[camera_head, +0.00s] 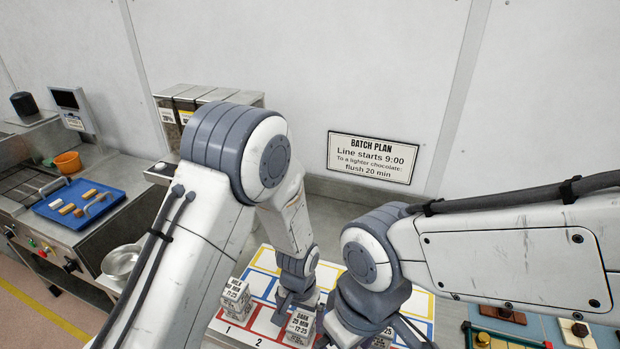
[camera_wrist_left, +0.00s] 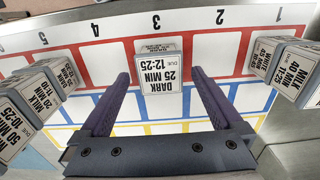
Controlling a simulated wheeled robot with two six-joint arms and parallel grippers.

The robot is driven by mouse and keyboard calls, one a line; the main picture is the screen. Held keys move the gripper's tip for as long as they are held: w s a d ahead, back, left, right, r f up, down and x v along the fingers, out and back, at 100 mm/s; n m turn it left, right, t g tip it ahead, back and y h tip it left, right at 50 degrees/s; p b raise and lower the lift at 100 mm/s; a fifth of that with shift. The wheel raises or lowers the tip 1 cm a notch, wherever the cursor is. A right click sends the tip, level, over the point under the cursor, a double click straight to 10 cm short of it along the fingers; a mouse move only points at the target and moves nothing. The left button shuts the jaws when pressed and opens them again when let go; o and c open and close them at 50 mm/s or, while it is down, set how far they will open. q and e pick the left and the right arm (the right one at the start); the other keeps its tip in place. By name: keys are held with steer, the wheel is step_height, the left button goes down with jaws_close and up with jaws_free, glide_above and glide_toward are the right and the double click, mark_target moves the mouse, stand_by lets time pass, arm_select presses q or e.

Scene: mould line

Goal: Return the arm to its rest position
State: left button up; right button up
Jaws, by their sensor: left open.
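My left arm comes in from the left and bends down to the left gripper (camera_head: 294,301), above the numbered board (camera_head: 262,327). In the left wrist view the left gripper (camera_wrist_left: 160,80) is open. A white block labelled DARK 25 MIN (camera_wrist_left: 160,72) stands on space 3 in line with the gap between the fingers, with clearance on both sides. It also shows in the head view (camera_head: 300,326), just below the gripper. My right arm reaches in from the right; its gripper (camera_head: 395,332) is partly cut off, and its jaws cannot be made out.
A blue tray (camera_head: 108,203) lies on the left counter. A metal bowl (camera_head: 121,262) is beside my left arm. A batch plan sign (camera_head: 373,160) hangs behind.

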arm_select(q)
step_height(320, 180, up, 8)
steer(key=shift+w+f+b, duration=0.1)
steer(key=shift+b, duration=0.4)
steer(key=w+a+r+p, duration=0.2)
steer(key=w+r+p, duration=0.1)
steer(key=r, duration=0.6)
steer(key=w+a+r+p, duration=0.2)
steer(key=a+r+p, duration=0.1)
steer(key=r, duration=0.5)
steer(key=a+f+b, duration=0.3)
steer(key=f+b, duration=0.2)
steer(key=f, duration=0.4)
steer(key=shift+a+b, duration=0.2)
steer(key=shift+b, duration=0.15)
steer(key=shift+r, duration=0.1)
